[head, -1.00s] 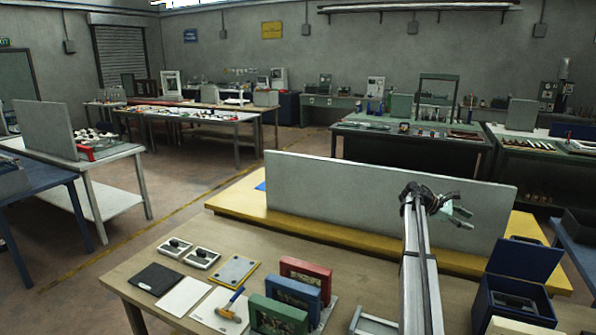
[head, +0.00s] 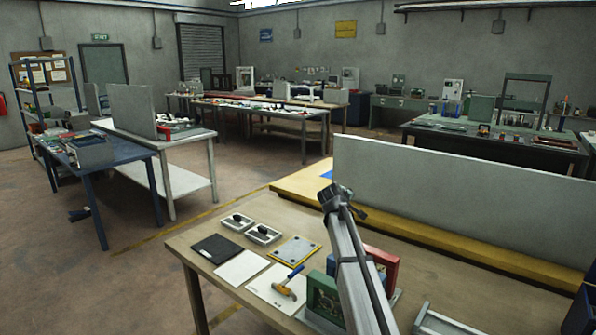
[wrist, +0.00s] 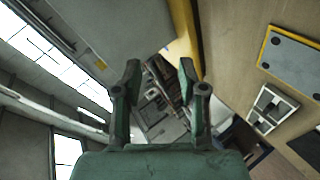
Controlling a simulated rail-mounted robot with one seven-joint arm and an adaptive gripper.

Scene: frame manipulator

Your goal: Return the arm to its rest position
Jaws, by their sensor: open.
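My arm reaches up over the wooden workbench (head: 225,285) in the head view, in front of the upright frames. The gripper's fingers are hidden behind the arm's end there. In the wrist view, my gripper (wrist: 158,90) shows two green fingers spread apart with nothing between them. The wrist view is tilted: the bench surface is on the right and the windows are on the left.
A grey panel (head: 450,195) stands on a yellow bench behind. On the workbench are a hammer (head: 287,287), a yellow-edged plate (head: 295,250), two white trays, a black pad (head: 217,248), a green frame (head: 322,297) and a red frame (head: 385,265).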

